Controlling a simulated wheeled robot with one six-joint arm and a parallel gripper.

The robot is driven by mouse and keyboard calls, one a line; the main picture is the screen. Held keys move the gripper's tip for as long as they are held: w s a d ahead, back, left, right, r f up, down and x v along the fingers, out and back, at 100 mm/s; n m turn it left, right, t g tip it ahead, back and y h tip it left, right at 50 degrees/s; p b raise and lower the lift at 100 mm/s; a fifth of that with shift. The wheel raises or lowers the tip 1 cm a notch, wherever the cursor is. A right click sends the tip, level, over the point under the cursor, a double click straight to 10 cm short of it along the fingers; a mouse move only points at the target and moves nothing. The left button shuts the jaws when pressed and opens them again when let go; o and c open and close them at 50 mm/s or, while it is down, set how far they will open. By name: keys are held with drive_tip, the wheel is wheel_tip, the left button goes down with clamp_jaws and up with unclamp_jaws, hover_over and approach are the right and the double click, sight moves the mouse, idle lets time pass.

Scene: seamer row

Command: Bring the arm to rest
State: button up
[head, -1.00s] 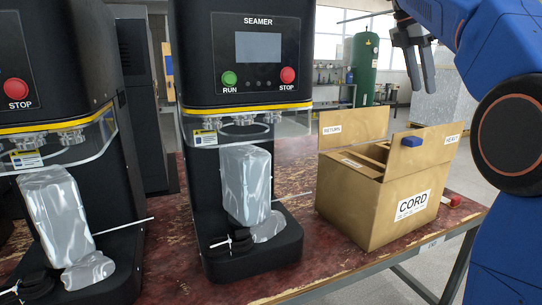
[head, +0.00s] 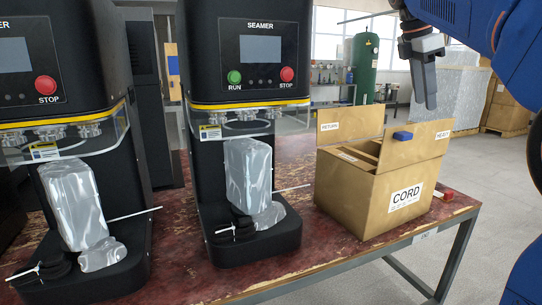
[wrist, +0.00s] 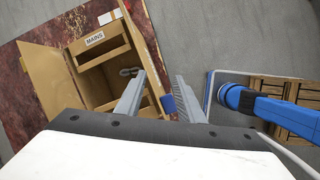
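My gripper (head: 428,98) hangs in the air above and slightly right of the cardboard box marked CORD (head: 400,205), touching nothing. In the head view its fingers overlap. In the wrist view my gripper (wrist: 158,85) has its two fingers apart with nothing held between them. My blue arm fills the right side of the head view.
The open box has raised flaps and a blue piece (head: 403,136) at its flap edge. Two black seamers, one in the middle (head: 252,90) and one at left (head: 60,90), stand on the worn red bench (head: 300,262). Open floor lies right of the bench.

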drive_tip(key=s+a+f+m+t+y, duration=0.1)
drive_tip(key=s+a+f+m, duration=0.2)
drive_tip(key=s+f, duration=0.6)
drive_tip(key=s+a+f+m+t+y, duration=0.1)
drive_tip(key=s+a+f+m, duration=0.2)
drive_tip(key=s+f+m, duration=0.5)
drive_tip(key=s+a+f+m+t+y, duration=0.1)
drive_tip(key=s+f+m, duration=0.5)
drive_tip(key=f, duration=1.6)
drive_tip(key=s+a+y, duration=0.1)
drive_tip(key=s+a, duration=0.1)
drive_tip(key=s, duration=0.3)
drive_tip(key=shift+s+a+f+t, duration=0.2)
drive_tip(key=shift+s+f+t, duration=0.1)
drive_tip(key=shift+s, duration=0.1)
drive_tip(key=shift+c, duration=0.5)
